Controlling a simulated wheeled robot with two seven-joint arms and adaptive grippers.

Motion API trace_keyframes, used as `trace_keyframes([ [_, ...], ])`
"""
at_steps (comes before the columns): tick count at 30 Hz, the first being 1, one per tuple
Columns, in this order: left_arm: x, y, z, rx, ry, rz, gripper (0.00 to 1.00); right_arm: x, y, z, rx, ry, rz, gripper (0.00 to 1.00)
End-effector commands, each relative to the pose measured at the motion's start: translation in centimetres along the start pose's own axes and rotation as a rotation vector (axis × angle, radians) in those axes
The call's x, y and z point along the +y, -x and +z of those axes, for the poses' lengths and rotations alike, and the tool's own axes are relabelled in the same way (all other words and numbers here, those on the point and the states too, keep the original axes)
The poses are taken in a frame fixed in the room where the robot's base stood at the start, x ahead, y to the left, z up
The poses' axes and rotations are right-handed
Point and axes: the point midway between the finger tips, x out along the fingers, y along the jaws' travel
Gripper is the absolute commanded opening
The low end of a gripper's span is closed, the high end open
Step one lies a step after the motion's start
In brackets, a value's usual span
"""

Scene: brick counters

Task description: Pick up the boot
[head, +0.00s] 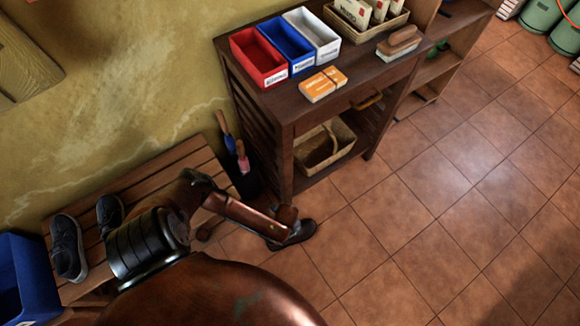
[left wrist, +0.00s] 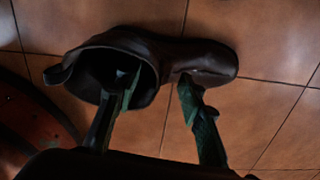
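A dark brown boot (head: 303,233) is on the tiled floor by the front corner of the wooden shelf unit, partly hidden by my left arm. In the left wrist view the boot (left wrist: 200,55) has its toe to the right and its open shaft to the left. My left gripper (left wrist: 158,81) is open. Its left finger overlaps the shaft opening and seems to reach into it; its right finger is outside, by the near side of the boot. I cannot tell whether either finger touches. My right gripper is not in view.
A slatted wooden bench (head: 175,165) with dark shoes (head: 67,246) lies under my left arm. The shelf unit (head: 285,112) stands close behind the boot, with bins and baskets on it. A blue bin (head: 38,275) is at far left. The floor to the right is clear.

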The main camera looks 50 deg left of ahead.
Motion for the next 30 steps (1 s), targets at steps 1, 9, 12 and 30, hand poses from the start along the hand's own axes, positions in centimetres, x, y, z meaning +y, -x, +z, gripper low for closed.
trace_keyframes([
  [1, -0.01, 0.01, 0.0, 0.0, 0.0, 0.0, 0.33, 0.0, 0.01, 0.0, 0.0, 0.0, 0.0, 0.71],
  [9, 0.01, 0.0, -0.01, 0.0, 0.0, 0.0, 0.15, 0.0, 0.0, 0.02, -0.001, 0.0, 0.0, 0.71],
  [12, 0.01, 0.0, -0.01, 0.0, 0.0, 0.0, 0.08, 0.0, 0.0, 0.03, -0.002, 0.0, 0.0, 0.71],
  [30, 0.01, -0.01, 0.0, 0.0, 0.0, 0.0, 0.0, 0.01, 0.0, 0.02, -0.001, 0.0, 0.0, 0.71],
])
